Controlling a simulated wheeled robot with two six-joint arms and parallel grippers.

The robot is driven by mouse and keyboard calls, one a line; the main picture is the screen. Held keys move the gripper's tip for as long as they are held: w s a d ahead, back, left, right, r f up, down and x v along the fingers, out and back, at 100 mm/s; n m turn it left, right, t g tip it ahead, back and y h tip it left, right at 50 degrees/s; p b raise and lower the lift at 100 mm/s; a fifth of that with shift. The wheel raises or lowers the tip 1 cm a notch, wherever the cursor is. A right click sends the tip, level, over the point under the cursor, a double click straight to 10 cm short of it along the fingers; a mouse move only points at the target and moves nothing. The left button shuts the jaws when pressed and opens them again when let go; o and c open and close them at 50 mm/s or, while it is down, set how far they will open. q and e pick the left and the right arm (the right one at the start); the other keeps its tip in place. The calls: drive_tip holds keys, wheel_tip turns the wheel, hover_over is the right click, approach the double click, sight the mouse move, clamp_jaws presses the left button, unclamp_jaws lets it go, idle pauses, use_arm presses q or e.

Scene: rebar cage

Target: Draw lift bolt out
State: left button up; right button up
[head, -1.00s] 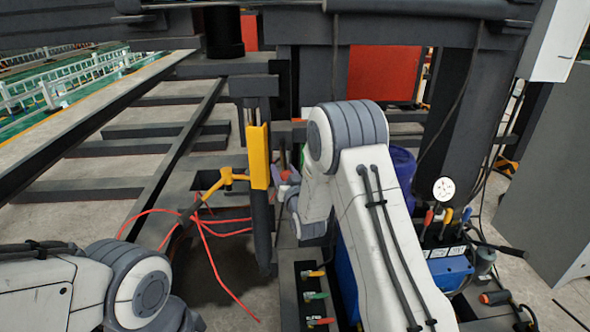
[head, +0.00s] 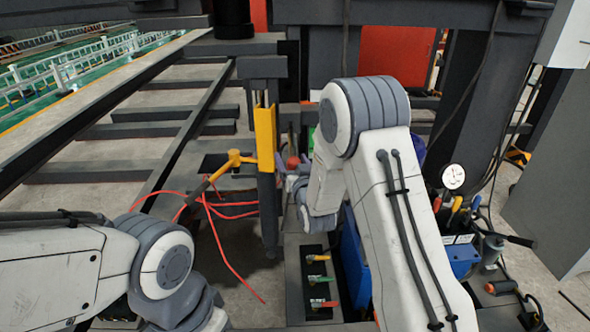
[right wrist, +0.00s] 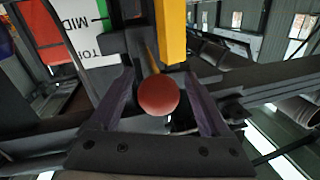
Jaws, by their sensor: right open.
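A round red knob on a thin rod, which I take for the lift bolt (right wrist: 158,95), sits at the middle of the right wrist view. My right gripper (right wrist: 160,82) is open, its two dark purple fingers on either side of the knob with gaps visible. In the head view the red knob (head: 293,162) shows just right of the yellow post, and my right gripper (head: 290,174) is small and partly hidden behind my forearm. Where the rod enters is not clear. My left arm is at the lower left; its gripper is out of view.
A yellow bar (head: 265,138) on a dark upright stands left of the knob, with a yellow handle (head: 235,161) beside it. Red cables (head: 215,225) hang below. A panel of coloured levers (head: 320,280) and a gauge (head: 453,176) are to the right.

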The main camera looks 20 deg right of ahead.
drive_tip(key=s+b, duration=0.2)
drive_tip(key=s, duration=0.7)
drive_tip(key=shift+s, duration=0.25)
drive_tip(key=shift+a, duration=0.3)
drive_tip(key=s+a+n+g+y+p, duration=0.3)
drive_tip(key=s+a+n+g+p, duration=0.15)
drive_tip(key=s+a+g, duration=0.7)
drive_tip(key=s+r+n+g+h+p, duration=0.2)
drive_tip(key=s+n+g, duration=0.3)
drive_tip(key=s, duration=1.7)
drive_tip(key=shift+s+a+r+g+p, duration=0.15)
drive_tip(key=shift+s+r+g+p, duration=0.15)
drive_tip(key=shift+r+g, duration=0.45)
